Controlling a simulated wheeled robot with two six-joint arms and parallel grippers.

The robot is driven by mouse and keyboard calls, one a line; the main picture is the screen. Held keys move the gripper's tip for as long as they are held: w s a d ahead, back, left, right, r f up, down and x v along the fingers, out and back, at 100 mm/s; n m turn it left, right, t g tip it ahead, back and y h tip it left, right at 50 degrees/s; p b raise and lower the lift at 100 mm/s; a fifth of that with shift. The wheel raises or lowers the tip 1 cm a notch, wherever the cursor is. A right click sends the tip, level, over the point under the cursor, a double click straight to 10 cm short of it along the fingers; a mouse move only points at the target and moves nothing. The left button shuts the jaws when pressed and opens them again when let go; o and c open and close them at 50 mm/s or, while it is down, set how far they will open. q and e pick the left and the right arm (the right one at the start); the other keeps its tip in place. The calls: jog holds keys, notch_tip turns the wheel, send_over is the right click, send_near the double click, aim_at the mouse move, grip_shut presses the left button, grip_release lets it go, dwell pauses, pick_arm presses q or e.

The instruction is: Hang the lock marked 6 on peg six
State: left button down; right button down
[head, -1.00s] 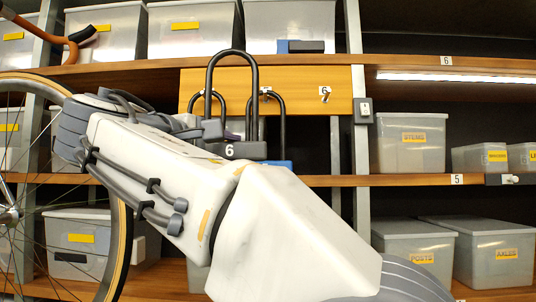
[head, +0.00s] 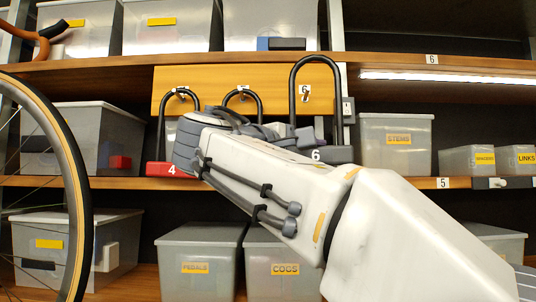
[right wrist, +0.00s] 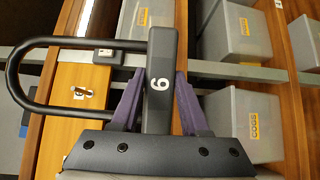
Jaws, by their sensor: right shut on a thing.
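The lock marked 6 (head: 318,155) has a dark grey body and a tall black U shackle. It is upright in the head view and also shows in the right wrist view (right wrist: 162,75). My right gripper (right wrist: 160,105) is shut on its body, with a purple finger on each side. Peg six (head: 305,94), under a 6 label, is on the wooden board. Peg six appears inside the shackle's outline in both views, also in the right wrist view (right wrist: 83,93). I cannot tell whether the shackle is around it or in front. My left gripper is not in view.
A lock with a red body marked 4 (head: 170,169) hangs on the left peg. Another black shackle (head: 243,96) hangs on the middle peg, its body hidden behind my arm. A bicycle wheel (head: 70,160) stands at left. Lidded bins fill the shelves.

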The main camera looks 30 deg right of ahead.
jog(key=w+d+f+p, duration=0.2)
jog(key=w+d, duration=0.4)
jog(key=w, duration=0.4)
jog(key=shift+d+p, duration=0.15)
jog(key=shift+p, duration=0.25)
dwell(1.2)
dwell(0.6)
jog(key=shift+c, duration=1.6)
grip_release()
jog(key=b+v, duration=0.3)
jog(key=v, duration=0.7)
jog(key=shift+a, duration=0.25)
